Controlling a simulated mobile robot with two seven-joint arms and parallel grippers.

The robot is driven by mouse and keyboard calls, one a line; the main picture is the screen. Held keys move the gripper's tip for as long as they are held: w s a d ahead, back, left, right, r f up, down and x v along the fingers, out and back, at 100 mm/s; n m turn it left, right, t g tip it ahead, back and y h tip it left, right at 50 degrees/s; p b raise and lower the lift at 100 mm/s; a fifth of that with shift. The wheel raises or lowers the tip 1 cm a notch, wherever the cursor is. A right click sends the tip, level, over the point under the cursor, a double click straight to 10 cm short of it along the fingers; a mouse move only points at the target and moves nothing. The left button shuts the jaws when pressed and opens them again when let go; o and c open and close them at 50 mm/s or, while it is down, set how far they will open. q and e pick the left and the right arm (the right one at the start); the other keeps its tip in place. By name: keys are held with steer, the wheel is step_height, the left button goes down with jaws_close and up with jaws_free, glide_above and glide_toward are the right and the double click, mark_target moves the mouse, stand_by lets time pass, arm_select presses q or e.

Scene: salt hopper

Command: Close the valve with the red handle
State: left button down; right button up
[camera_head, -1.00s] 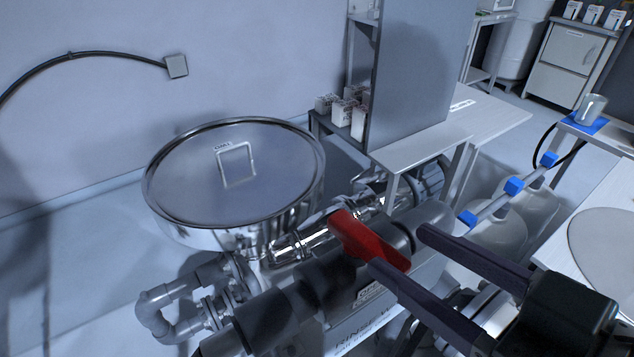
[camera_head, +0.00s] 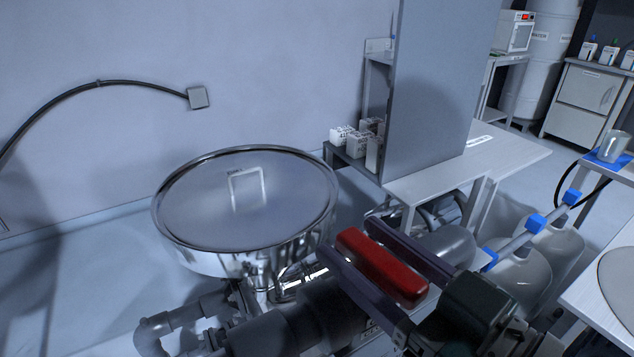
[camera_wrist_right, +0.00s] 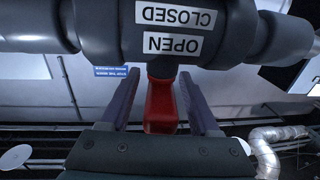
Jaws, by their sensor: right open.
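The red handle (camera_head: 382,268) is a long red bar on top of the grey pipe valve, near the lower middle of the head view. My right gripper (camera_head: 352,236) is open, with one dark finger on each side of the handle. In the right wrist view the red handle (camera_wrist_right: 161,105) lies between the two open fingers, with small gaps at both sides. The valve body (camera_wrist_right: 168,30) there carries labels reading "OPEN" and "CLOSED", upside down, with "OPEN" nearer the handle. My left gripper is not in view.
A round steel hopper with a lid (camera_head: 245,210) stands left of the valve. A metal table (camera_head: 440,180) with a tall grey panel (camera_head: 433,85) is behind it. Blue-ended pipework (camera_head: 535,222) and pale tanks (camera_head: 520,270) lie to the right.

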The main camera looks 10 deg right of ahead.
steer(key=shift+w+a, duration=0.25)
steer(key=shift+w, duration=0.1)
steer(key=shift+c, duration=0.4)
jaws_close()
